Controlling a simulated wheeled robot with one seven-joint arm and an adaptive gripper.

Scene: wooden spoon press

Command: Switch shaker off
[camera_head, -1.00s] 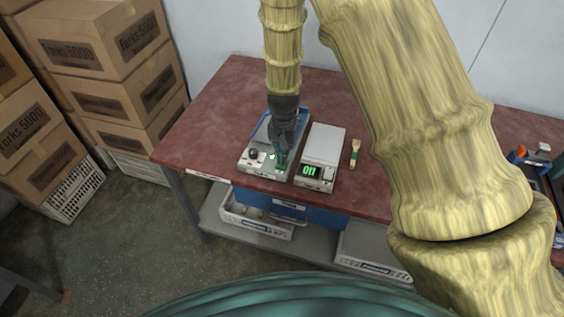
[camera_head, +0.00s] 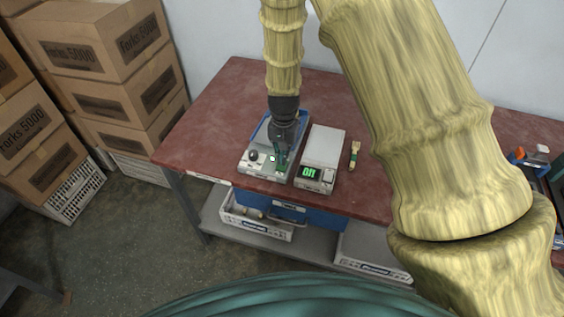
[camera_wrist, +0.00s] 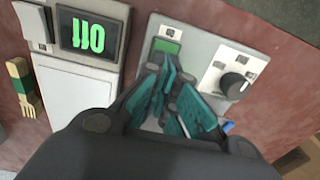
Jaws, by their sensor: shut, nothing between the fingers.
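The shaker (camera_head: 253,164) is a pale grey device with a blue-edged tray on top. It stands on the red-brown table. My gripper (camera_head: 281,161) is over the shaker's front panel, with teal fingers pointing down. In the wrist view the fingers (camera_wrist: 172,72) are closed and empty, close to the green element. I cannot tell whether they touch the panel. My gripper hides part of the shaker's tray and panel.
The table (camera_head: 215,100) is clear to the left. Cardboard boxes (camera_head: 92,40) are stacked at the left.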

